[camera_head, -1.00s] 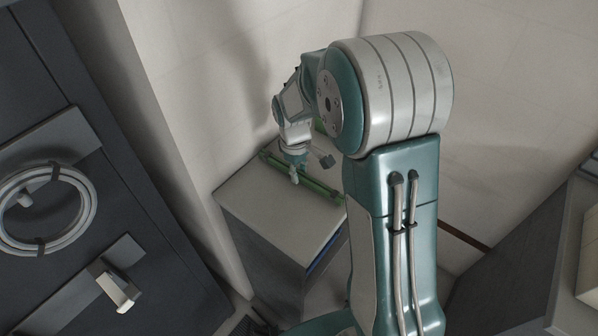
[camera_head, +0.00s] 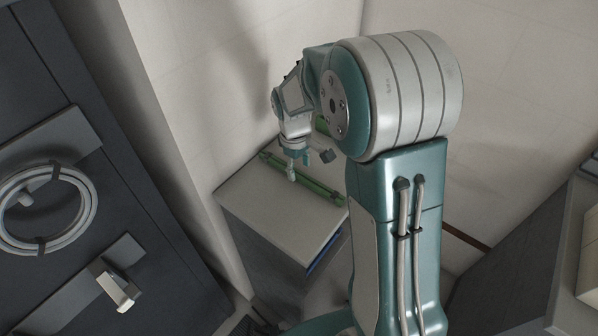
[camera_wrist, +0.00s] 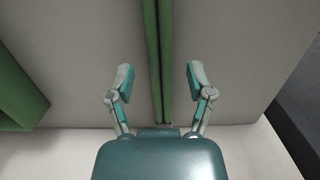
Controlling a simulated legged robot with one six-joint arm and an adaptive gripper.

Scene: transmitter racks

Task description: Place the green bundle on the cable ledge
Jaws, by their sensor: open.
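The green bundle (camera_head: 318,189) is long and thin. It lies on the light top of a grey cabinet (camera_head: 264,209) beside the wall. My gripper (camera_head: 291,173) is over the bundle, partly overlapping it in the head view. In the wrist view my gripper (camera_wrist: 159,80) is open, with one finger on each side of the green bundle (camera_wrist: 159,50) and gaps between. I cannot tell which surface is the cable ledge.
Another green object (camera_wrist: 15,92) shows at the left of the wrist view. A dark rack at left carries a grey cable coil (camera_head: 45,210) and a pale peg (camera_head: 118,290) on a grey plate. Pale walls stand close behind the cabinet. A grey cabinet edge is at far right.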

